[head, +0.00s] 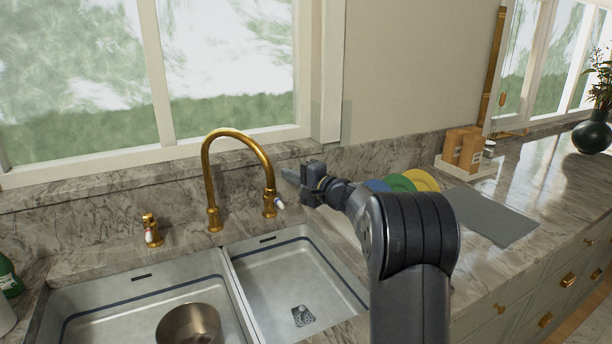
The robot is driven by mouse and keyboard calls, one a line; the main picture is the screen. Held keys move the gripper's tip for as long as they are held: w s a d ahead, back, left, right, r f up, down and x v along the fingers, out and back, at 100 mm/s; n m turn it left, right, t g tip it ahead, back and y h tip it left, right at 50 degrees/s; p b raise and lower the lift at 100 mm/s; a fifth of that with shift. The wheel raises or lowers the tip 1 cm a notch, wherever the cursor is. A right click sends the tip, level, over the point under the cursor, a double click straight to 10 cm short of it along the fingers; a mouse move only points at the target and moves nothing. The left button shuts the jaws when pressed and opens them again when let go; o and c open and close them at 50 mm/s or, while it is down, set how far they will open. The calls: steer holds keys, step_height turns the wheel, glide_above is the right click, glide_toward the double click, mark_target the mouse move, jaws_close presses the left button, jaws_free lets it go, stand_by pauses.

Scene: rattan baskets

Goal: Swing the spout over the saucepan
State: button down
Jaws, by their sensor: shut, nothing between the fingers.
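The gold spout (240,137) arches up from behind the sink, and its outlet hangs over the right basin's back edge. The saucepan (189,325) is a metal pot in the left basin, cut off by the bottom of the picture. My gripper (286,175) is shut and empty, just right of the spout's down-turned end. It points left, and a small gap seems to lie between it and the spout. Its exact depth relative to the spout is hard to tell.
The right basin (335,277) is empty except for its drain. A gold handle (151,230) stands left of the spout. A green bottle (9,276) is at the far left. Colored plates (422,181), a grey mat (490,215) and boxes (463,149) sit on the right counter.

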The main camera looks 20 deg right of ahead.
steer(key=shift+s+a, duration=1.35)
steer(key=shift+s, duration=0.15)
steer(key=shift+a+f, duration=0.1)
